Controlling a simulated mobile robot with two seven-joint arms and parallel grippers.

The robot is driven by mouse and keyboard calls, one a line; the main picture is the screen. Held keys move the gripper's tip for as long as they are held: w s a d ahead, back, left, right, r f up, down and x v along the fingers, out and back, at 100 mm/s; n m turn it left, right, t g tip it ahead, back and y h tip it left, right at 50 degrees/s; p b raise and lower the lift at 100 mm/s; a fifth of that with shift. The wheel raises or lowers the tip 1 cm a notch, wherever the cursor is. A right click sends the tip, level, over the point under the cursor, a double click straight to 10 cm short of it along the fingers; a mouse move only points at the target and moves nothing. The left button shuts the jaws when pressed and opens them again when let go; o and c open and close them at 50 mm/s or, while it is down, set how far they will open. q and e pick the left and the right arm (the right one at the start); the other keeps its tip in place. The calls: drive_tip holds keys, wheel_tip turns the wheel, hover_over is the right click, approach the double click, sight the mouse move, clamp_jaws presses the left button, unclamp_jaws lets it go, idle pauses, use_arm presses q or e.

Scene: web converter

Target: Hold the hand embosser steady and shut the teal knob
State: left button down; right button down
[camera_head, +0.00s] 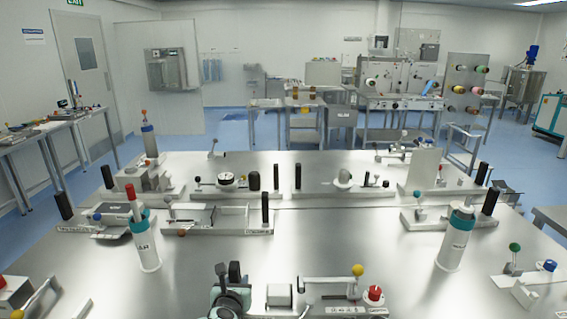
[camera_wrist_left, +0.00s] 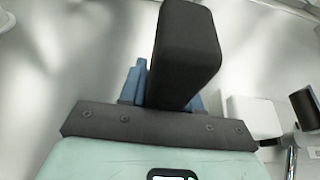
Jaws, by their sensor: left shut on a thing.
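My left gripper (camera_head: 233,287) is low in the head view, its teal body partly cut off by the bottom edge. It is shut on an upright black post (camera_wrist_left: 186,50), which fills the gap between the blue finger pads in the left wrist view. The post seems to belong to the hand embosser, whose base is mostly hidden. To its right are a white block (camera_head: 279,294) and a metal lever with a yellow knob (camera_head: 358,270). A small teal knob (camera_head: 419,195) shows on a fixture at the right; I cannot tell whether it is the one named. My right gripper is not in view.
White cylinders with teal bands stand at left (camera_head: 146,247) and right (camera_head: 456,245). A red knob (camera_head: 375,293) is right of the lever, and a green knob (camera_head: 514,247) is at far right. Several fixtures with black posts line the table's back. The steel table's middle (camera_head: 330,235) is clear.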

use_arm(q)
drive_tip(key=shift+s+f, duration=0.1)
drive_tip(key=shift+f, duration=0.3)
drive_tip(key=c, duration=0.7)
unclamp_jaws()
drive_tip(key=shift+r, duration=0.25)
drive_tip(key=v, duration=1.2)
